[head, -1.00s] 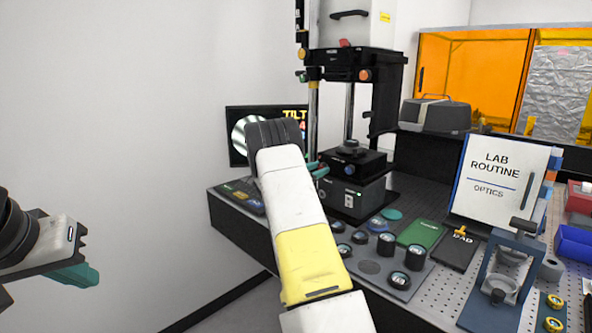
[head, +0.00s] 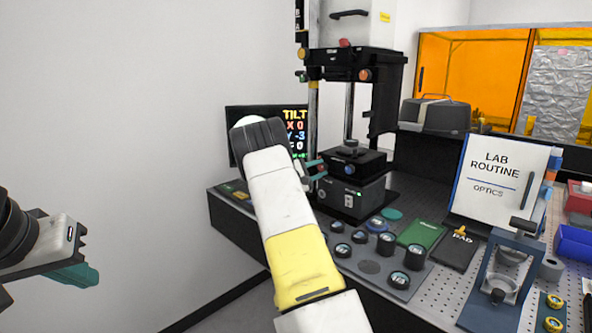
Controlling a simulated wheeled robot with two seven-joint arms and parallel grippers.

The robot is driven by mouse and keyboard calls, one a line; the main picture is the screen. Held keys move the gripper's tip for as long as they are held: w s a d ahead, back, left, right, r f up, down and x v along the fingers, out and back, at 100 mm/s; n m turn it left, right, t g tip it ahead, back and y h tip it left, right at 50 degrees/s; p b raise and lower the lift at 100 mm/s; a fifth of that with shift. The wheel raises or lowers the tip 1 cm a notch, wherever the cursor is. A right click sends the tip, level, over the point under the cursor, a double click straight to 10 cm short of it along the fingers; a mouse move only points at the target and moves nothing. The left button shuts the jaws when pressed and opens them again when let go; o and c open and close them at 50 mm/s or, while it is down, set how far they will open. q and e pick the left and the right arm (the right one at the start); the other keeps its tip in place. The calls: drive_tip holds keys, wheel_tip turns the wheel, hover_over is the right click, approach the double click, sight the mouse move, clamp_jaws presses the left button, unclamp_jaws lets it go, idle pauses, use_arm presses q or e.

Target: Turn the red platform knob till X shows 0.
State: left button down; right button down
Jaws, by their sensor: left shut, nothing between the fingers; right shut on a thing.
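The black platform (head: 362,161) sits on the interferometer's base below the column, with a blue knob (head: 350,170) on its front. The red platform knob (head: 321,168) is at its left side, small and mostly hidden by my fingers. My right gripper (head: 315,171) reaches it with teal fingers and is shut on it; my forearm and wrist cover much of the hand. The monitor (head: 296,116) behind shows TILT with X 0 and Y -3; a third line ending in 0 is partly covered. My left gripper (head: 84,272) is shut and empty at the far left, away from the bench.
Several round optics (head: 386,243) stand on a grey mat right of my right arm. A green box (head: 421,233), a dark pad (head: 458,250), a Lab Routine board (head: 497,184) and a blue-grey stand (head: 500,268) are further right. The left side is open floor and wall.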

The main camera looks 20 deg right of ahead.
drive_tip(key=shift+f+m, duration=0.1)
drive_tip(key=shift+m, duration=0.2)
idle(0.4)
drive_tip(key=c, duration=1)
unclamp_jaws()
drive_tip(key=shift+v, duration=3.9)
